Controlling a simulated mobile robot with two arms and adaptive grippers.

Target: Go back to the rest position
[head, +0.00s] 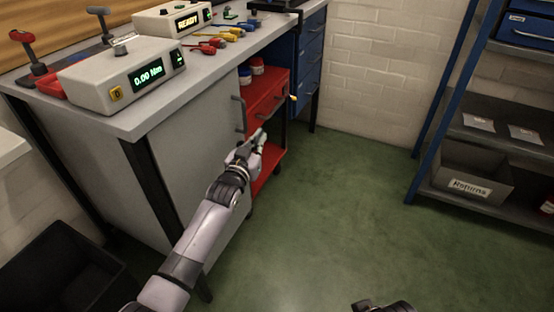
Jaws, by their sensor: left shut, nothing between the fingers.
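My left gripper (262,138) reaches in from the lower left, in front of the red cart (268,97) beneath the workbench. It is shut and empty. It looks close to the cart's front and the grey cabinet door's handle; I cannot tell whether it touches either. The dark tip of what may be my right arm shows at the bottom edge, and no right fingers can be seen.
The workbench (205,90) holds a torque tester (120,75), a second display unit (175,18) and several screwdrivers. A shelf rack on the right holds a "Returns" bin (470,186). A black bin (60,270) stands lower left. The green floor (335,210) is clear.

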